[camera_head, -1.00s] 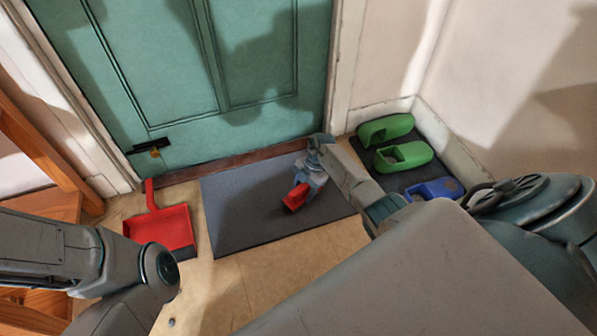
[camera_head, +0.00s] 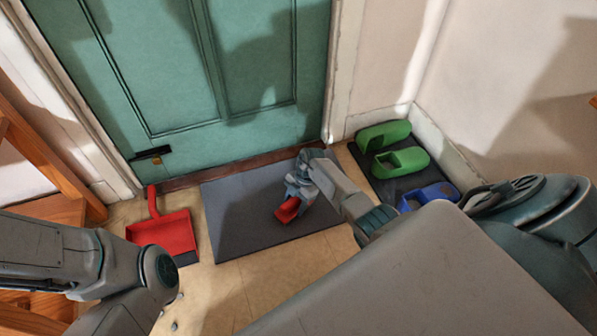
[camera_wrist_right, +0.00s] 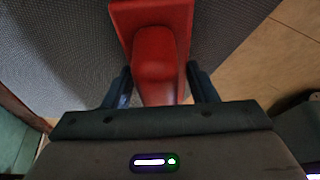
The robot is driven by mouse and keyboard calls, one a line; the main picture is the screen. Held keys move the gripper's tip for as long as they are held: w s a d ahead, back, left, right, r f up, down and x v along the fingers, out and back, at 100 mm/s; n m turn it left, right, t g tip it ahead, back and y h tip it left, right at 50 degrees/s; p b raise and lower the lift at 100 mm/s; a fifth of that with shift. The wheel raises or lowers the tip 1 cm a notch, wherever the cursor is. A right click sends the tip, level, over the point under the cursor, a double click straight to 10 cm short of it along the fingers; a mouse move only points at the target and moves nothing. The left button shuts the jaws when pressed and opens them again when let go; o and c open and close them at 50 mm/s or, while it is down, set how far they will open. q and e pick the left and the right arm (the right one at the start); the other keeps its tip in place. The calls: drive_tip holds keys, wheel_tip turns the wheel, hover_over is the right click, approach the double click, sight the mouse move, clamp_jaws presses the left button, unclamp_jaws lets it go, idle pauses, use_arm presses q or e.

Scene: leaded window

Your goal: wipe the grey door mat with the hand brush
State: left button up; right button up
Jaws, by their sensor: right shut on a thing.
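The grey door mat (camera_head: 235,215) lies on the floor in front of the green door. My right gripper (camera_head: 302,192) is over the mat's right part, shut on the red hand brush (camera_head: 287,210). In the right wrist view the brush (camera_wrist_right: 152,50) sits between the two dark fingers (camera_wrist_right: 160,88), with the textured mat (camera_wrist_right: 75,55) around it. The bristles are hidden, so I cannot tell whether they touch the mat. My left arm shows at the left, but its gripper is out of view.
A red dustpan (camera_head: 168,232) lies left of the mat. Green clogs (camera_head: 400,161) and a blue shoe (camera_head: 430,194) stand on a dark mat at the right, near my right arm. The green door (camera_head: 215,80) bounds the far side. Small grey bits (camera_head: 175,326) lie on the floor at lower left.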

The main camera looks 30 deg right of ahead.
sight(275, 212)
drive_tip(key=shift+w+a+r+p, duration=0.1)
drive_tip(key=shift+w+a+p, duration=0.1)
drive_tip(key=shift+a, duration=0.6)
drive_tip(key=shift+w+a+p, duration=0.15)
drive_tip(key=shift+a+p, duration=0.05)
drive_tip(key=shift+a, duration=0.6)
drive_tip(key=shift+w+a, duration=0.2)
drive_tip(key=shift+a, duration=0.65)
drive_tip(key=shift+w+a, duration=0.2)
drive_tip(key=shift+a, duration=0.6)
drive_tip(key=shift+w+a+p, duration=0.15)
drive_tip(key=shift+w+a, duration=0.05)
drive_tip(key=shift+a, duration=0.6)
drive_tip(key=shift+w+a+p, duration=0.15)
drive_tip(key=shift+a, duration=0.6)
drive_tip(key=shift+w+a, duration=0.2)
drive_tip(key=shift+a, duration=0.65)
drive_tip(key=shift+w+a, duration=0.2)
drive_tip(key=shift+a, duration=0.65)
wheel_tip(275, 212, up, 6)
drive_tip(key=p, duration=0.6)
